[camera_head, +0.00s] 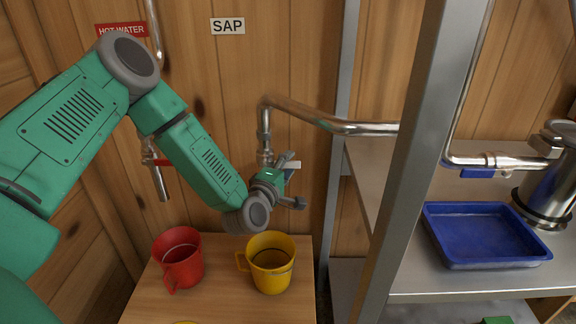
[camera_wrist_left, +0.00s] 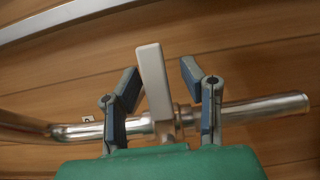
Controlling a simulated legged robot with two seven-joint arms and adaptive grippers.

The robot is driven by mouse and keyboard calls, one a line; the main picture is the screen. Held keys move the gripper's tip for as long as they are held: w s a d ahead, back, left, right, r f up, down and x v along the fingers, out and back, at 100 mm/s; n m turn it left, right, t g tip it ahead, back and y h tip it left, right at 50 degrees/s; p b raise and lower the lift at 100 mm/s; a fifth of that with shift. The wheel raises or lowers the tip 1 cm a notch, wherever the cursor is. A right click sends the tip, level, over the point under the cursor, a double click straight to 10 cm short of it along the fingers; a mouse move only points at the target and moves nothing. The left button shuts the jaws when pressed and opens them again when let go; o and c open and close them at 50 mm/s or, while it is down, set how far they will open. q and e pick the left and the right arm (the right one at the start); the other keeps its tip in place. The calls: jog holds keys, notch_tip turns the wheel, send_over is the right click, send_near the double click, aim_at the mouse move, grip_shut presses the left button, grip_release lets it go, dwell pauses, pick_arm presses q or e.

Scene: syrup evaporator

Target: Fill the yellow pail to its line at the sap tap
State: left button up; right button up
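The yellow pail (camera_head: 271,280) stands upright on a small wooden table, below the sap tap (camera_head: 264,133). A dark line runs around its inside; I cannot make out any liquid. The sap tap is a metal pipe under the SAP sign (camera_head: 227,26). My left gripper (camera_head: 291,181) is at the tap, above the pail, and hides the tap's lower part. In the left wrist view the pale lever (camera_wrist_left: 153,80) stands between the open fingers of my left gripper (camera_wrist_left: 160,82), with a gap on each side. The pipe's open end (camera_wrist_left: 303,103) shows at right. My right gripper is out of view.
A red pail (camera_head: 178,262) stands left of the yellow pail on the wooden table (camera_head: 220,300). The hot water pipe (camera_head: 162,185) hangs behind my left arm. A metal post (camera_head: 410,150) rises right of the table, before a shelf with a blue tray (camera_head: 483,263).

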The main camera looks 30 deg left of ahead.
pick_arm(q)
jog(key=shift+d, duration=0.15)
grip_shut()
jog(key=shift+d, duration=0.1)
jog(key=shift+n+b, duration=0.3)
jog(key=shift+b, duration=0.1)
jog(key=shift+r+n+t+b, duration=0.4)
jog(key=shift+n+b, duration=0.4)
jog(key=shift+b, duration=0.2)
jog(key=r+n+b, duration=0.1)
jog(key=n+b, duration=0.1)
jog(key=a+r+n+t+y+b, duration=0.1)
jog(key=n+b, duration=0.1)
jog(key=b, duration=0.1)
jog(key=s+r+n+y+b, duration=0.1)
jog(key=n+b, duration=0.2)
jog(key=shift+a+t, duration=0.2)
jog(key=shift+t, duration=0.2)
jog(key=shift+s+a+r+n+y+b, duration=0.1)
jog(key=shift+a+r+n+y+b, duration=0.2)
jog(key=shift+n+b, duration=0.4)
jog(key=shift+s+a+r+n+y+b, duration=0.1)
jog(key=shift+r+n+y+b, duration=0.2)
jog(key=shift+n+y+b, duration=0.3)
